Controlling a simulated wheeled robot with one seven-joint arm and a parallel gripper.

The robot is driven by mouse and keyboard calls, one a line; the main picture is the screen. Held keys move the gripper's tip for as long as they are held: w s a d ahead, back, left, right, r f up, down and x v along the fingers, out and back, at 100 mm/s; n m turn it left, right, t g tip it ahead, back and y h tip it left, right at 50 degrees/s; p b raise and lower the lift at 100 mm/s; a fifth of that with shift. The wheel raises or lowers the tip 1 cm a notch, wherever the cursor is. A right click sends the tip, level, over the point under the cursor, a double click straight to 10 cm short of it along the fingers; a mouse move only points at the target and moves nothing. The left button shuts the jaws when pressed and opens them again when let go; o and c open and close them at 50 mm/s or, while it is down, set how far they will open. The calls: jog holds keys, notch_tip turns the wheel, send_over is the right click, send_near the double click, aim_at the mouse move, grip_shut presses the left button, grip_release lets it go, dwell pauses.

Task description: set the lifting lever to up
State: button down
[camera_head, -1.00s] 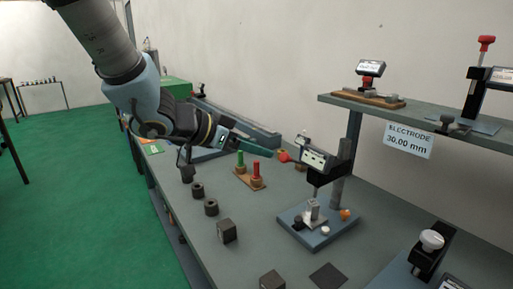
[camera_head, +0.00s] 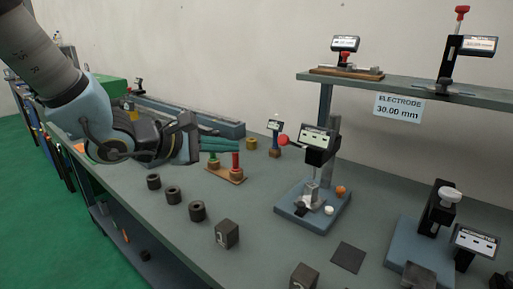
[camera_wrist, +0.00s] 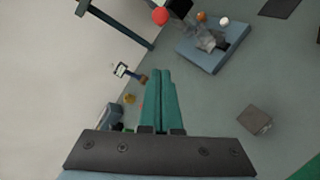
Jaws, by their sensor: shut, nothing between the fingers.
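The lifting lever (camera_head: 283,141) ends in a red ball and sticks out to the left of a black gauge head (camera_head: 317,145) with a white display. The ball looks about level with the head. The head sits on a post above a blue base plate (camera_head: 334,214). In the wrist view the red ball (camera_wrist: 160,16) is at the top, beyond my fingertips. My gripper (camera_head: 237,146) has teal fingers, close together with nothing between them. It points right toward the lever, apart from it. In the wrist view the fingers (camera_wrist: 162,72) lie side by side.
A wooden holder (camera_head: 226,176) with a green and a red pin stands just below my fingers. Several dark rings and a dark block (camera_head: 227,234) lie nearer. A shelf (camera_head: 420,90) with more gauges is at the right. A small display stand (camera_head: 275,135) is behind the ball.

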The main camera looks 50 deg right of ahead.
jog(key=n, duration=0.1)
send_near(295, 144)
jog(key=w+d+f, duration=0.1)
jog(key=d+f, duration=0.2)
jog(key=shift+s+d+r, duration=0.1)
jog(key=shift+d+r, duration=0.2)
jog(key=shift+d, duration=0.1)
dwell(0.3)
